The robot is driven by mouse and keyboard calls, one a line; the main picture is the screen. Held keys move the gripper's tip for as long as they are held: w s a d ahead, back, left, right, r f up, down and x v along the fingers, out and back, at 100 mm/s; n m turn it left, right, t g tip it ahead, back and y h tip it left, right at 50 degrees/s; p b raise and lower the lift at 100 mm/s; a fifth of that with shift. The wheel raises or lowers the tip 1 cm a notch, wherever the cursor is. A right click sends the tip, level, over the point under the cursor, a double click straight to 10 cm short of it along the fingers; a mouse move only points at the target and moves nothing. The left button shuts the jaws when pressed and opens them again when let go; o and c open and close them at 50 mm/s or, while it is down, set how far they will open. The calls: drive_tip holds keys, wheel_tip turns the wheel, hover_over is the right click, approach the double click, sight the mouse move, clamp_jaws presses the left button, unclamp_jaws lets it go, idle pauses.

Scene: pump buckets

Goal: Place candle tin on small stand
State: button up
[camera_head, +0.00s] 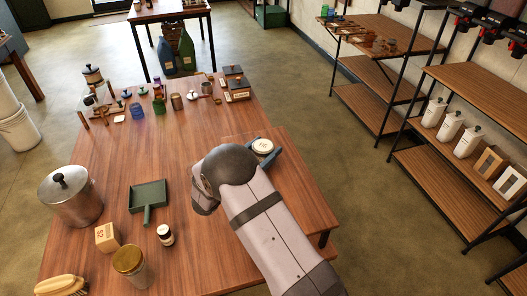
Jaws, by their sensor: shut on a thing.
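The candle tin (263,147) is a small round tin with a pale labelled top. It is at the far side of my arm, in the jaws of my gripper (265,153). My gripper is dark and shut on the tin, and my arm hides part of it. A small wooden stand (307,197), with a dark leg at its front right, adjoins the right side of the large table. The tin appears over the far part of this stand. I cannot tell whether the tin touches the wood.
Shelves (450,180) stand right.

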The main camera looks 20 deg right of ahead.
drive_tip(key=shift+a+f, duration=0.1)
drive_tip(key=shift+f, duration=0.3)
drive_tip(key=o, duration=1.2)
drive_tip(key=shift+s, duration=0.1)
drive_tip(key=shift+c, duration=0.2)
drive_tip(key=shift+r, duration=0.25)
drive_tip(key=b+v, duration=0.3)
drive_tip(key=v, duration=0.9)
drive_tip(key=shift+f+b, duration=0.1)
drive_tip(key=shift+b, duration=0.3)
